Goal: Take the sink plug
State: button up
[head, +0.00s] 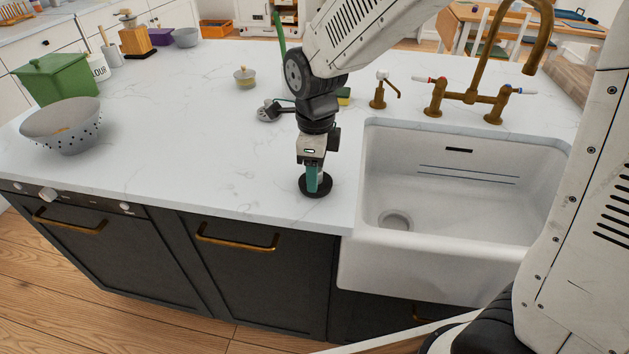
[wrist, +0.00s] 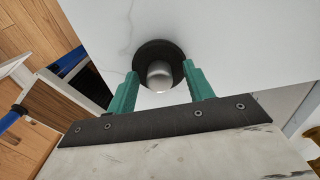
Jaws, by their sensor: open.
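The sink plug (head: 315,191) is a round black disc lying on the white countertop, left of the sink near the front edge. In the wrist view the plug (wrist: 158,50) shows a rounded silver knob in its middle. My gripper (head: 313,184) is pointed down right over the plug. In the wrist view its two green fingers (wrist: 160,82) are open, one on each side of the knob, with a gap on both sides. The fingers hide part of the plug in the head view.
The white sink (head: 455,200) with brass taps (head: 480,98) is just to the right. A grey colander (head: 64,128) and a green box (head: 58,80) stand at the far left. A small lidded jar (head: 244,78) stands farther back. The counter left of the plug is clear.

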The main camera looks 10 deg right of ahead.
jog(key=shift+f, duration=0.2)
jog(key=c, duration=1.1)
jog(key=shift+r, duration=0.1)
